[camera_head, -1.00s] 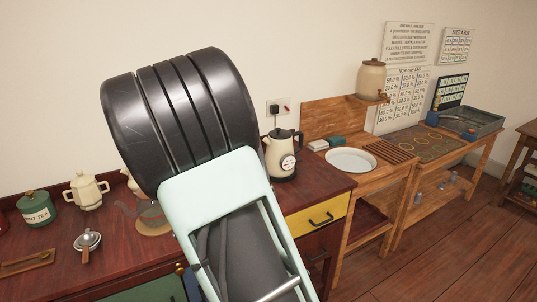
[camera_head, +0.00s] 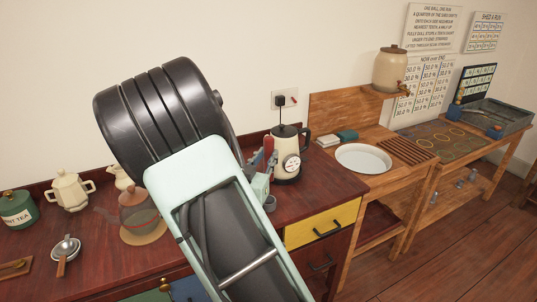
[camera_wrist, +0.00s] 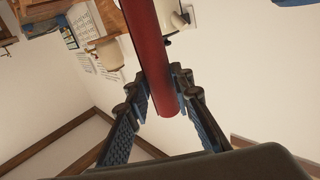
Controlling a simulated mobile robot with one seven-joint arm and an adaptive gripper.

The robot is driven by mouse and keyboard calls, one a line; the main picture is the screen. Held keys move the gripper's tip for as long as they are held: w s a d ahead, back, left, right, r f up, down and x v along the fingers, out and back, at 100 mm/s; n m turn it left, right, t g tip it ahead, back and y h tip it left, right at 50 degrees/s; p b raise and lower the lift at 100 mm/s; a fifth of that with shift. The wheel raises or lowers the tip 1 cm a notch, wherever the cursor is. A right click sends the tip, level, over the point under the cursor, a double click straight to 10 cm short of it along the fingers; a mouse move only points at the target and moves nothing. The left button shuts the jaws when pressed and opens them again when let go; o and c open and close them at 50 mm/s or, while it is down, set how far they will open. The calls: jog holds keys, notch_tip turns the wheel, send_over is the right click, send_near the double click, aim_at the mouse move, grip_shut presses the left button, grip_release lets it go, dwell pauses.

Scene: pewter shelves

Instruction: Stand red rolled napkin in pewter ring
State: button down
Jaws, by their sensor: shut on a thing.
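The red rolled napkin (camera_wrist: 152,52) is between the two finger pads of my gripper (camera_wrist: 163,98) in the wrist view, and the gripper is shut on it. In the head view the napkin (camera_head: 269,148) shows as a small upright red piece at my gripper (camera_head: 265,165), partly hidden by my arm, just left of the cream kettle. A small round grey piece (camera_head: 270,203), which looks like the pewter ring, stands on the dark red counter below the gripper. The napkin is above it and apart from it.
The cream kettle (camera_head: 288,155) stands close to the right of the gripper. The counter's front right corner (camera_head: 335,190) is clear.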

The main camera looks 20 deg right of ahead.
notch_tip(320, 180, down, 10)
jog(key=b, duration=0.7)
jog(key=shift+r+b, duration=0.15)
jog(key=shift+b, duration=0.2)
jog(key=c, duration=1.6)
grip_release()
jog(key=v, duration=1.2)
jog(key=shift+a, duration=0.1)
jog(key=shift+r, duration=0.15)
